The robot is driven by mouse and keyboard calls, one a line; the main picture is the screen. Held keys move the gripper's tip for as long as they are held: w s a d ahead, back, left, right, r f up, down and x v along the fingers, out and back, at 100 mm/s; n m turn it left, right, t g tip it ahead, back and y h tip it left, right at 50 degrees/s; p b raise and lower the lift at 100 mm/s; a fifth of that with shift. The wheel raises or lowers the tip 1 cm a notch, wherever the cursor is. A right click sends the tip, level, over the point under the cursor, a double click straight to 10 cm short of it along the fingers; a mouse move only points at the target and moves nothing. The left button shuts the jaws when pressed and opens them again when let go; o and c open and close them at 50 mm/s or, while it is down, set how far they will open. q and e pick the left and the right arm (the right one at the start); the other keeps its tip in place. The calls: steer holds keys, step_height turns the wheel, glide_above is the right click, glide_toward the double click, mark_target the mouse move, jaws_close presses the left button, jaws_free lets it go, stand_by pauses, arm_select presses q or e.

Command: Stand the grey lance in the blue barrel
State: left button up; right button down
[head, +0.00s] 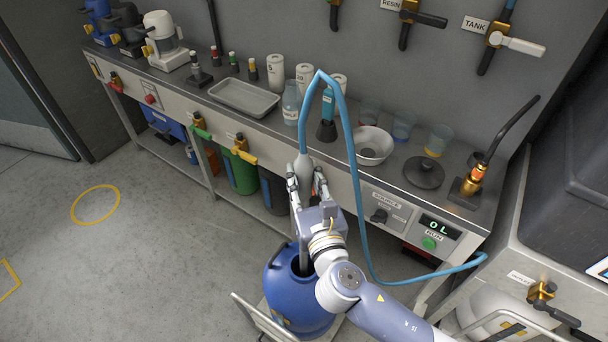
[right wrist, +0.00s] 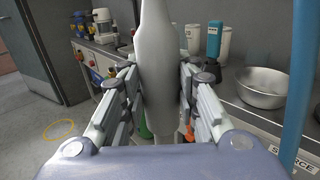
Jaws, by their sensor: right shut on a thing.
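The grey lance (head: 304,167) is upright in my right gripper (head: 306,186), with a light blue hose (head: 352,150) running from its top. The right wrist view shows its pale grey body (right wrist: 158,60) between the two fingers of the gripper (right wrist: 158,92). My left gripper is out of view.
The barrel stands on a low wheeled trolley (head: 262,320) close to the workbench. The bench top holds a tray (head: 244,98), bottles, a steel bowl (head: 372,146) and a torch-like tool (head: 478,178). The hose loops down to the bench's right end. Floor at left is clear.

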mark_target(305, 204)
steer(key=shift+f+b, duration=0.85)
steer(key=shift+f, duration=0.5)
steer(key=shift+f+b, duration=0.65)
steer(key=shift+f, duration=0.2)
steer(key=shift+f+b, duration=0.45)
steer(key=shift+f, duration=0.15)
steer(key=shift+f+b, duration=0.65)
steer(key=shift+f, duration=0.3)
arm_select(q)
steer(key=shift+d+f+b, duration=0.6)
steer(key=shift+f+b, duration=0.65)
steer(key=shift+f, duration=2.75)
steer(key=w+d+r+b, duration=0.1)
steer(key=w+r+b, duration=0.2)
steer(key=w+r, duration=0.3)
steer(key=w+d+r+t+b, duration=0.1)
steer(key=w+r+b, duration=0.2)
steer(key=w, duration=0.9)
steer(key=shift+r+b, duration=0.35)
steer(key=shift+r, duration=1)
arm_select(e)
step_height(305, 204, down, 12)
